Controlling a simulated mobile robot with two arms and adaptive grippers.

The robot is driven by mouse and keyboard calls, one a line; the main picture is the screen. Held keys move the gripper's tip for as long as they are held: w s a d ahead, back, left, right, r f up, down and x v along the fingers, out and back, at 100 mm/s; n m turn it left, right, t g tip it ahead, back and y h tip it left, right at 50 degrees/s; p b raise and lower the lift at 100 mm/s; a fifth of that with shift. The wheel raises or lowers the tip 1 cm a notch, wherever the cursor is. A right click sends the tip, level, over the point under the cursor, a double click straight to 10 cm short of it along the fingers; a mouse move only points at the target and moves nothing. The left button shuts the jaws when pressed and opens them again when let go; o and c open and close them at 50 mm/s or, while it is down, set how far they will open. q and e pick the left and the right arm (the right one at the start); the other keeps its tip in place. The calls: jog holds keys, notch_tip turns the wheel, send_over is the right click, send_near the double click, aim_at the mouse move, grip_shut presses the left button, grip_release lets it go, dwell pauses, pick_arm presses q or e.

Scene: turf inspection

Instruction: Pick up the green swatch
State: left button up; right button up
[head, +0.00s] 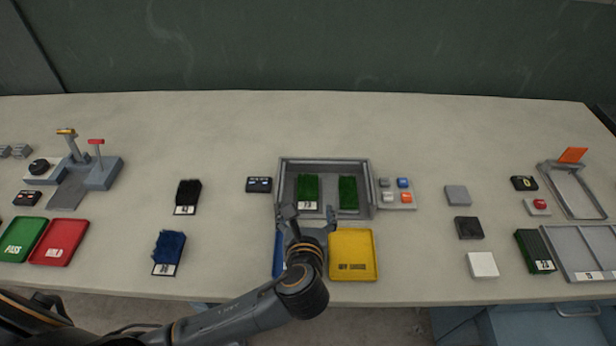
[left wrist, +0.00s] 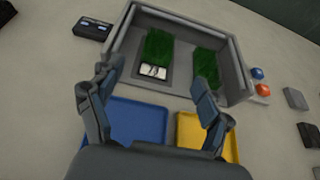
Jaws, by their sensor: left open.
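A green swatch (head: 308,188) with a white number label at its near end lies in the left part of a grey open-front box (head: 283,175). A second green patch (head: 348,193) lies in the right part, with no label visible. Both also show in the left wrist view, the labelled swatch (left wrist: 159,48) and the other patch (left wrist: 207,68). My left gripper (head: 309,213) is open and empty at the box's front edge, its fingers spread on the near side of the labelled swatch. A darker green labelled swatch (head: 533,250) lies far right. My right gripper is not in view.
A blue tray (left wrist: 140,122) and a yellow tray (head: 354,256) lie in front of the box, under my left gripper. A button panel (head: 396,193) stands right of the box. Black (head: 188,192) and blue (head: 169,246) swatches lie left. The counter between them is clear.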

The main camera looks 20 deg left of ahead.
aim_at(308, 188)
pick_arm(q)
jog(key=x, duration=0.6)
jog(key=shift+w+a+f, duration=0.1)
jog(key=shift+w, duration=0.1)
jog(key=shift+w+a+f, duration=0.1)
jog(key=shift+w, duration=0.15)
jog(key=shift+x, duration=0.8)
jog(key=x, duration=0.3)
jog(key=shift+w+a+f, duration=0.1)
jog(key=shift+w, duration=0.35)
jog(key=shift+s, duration=0.1)
jog(key=shift+c, duration=1.3)
jog(key=c, duration=0.6)
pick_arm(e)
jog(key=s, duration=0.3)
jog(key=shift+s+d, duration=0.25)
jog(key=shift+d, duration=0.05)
